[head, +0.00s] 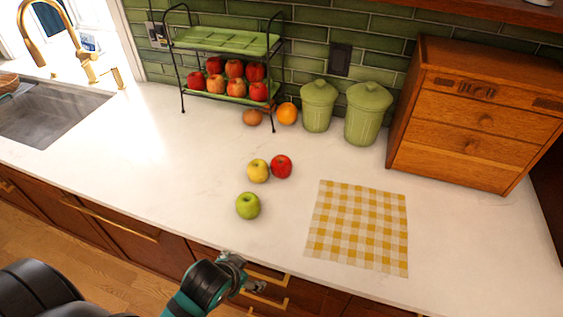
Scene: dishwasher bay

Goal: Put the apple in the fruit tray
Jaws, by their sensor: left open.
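Three loose apples sit on the white counter: a green apple (248,206) nearest the front edge, a yellow apple (258,171) behind it, and a red apple (281,166) beside the yellow one. The fruit tray (218,90) is the lower green shelf of a black wire stand at the back wall. It holds several red apples. My left gripper (250,284) is open and empty in front of the counter edge, below and apart from the green apple. My right gripper does not show.
Two green canisters (318,106) and a wooden drawer box (478,115) stand to the right. A yellow checked cloth (358,227) lies at right front. A sink (45,113) is at left; the left counter is clear.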

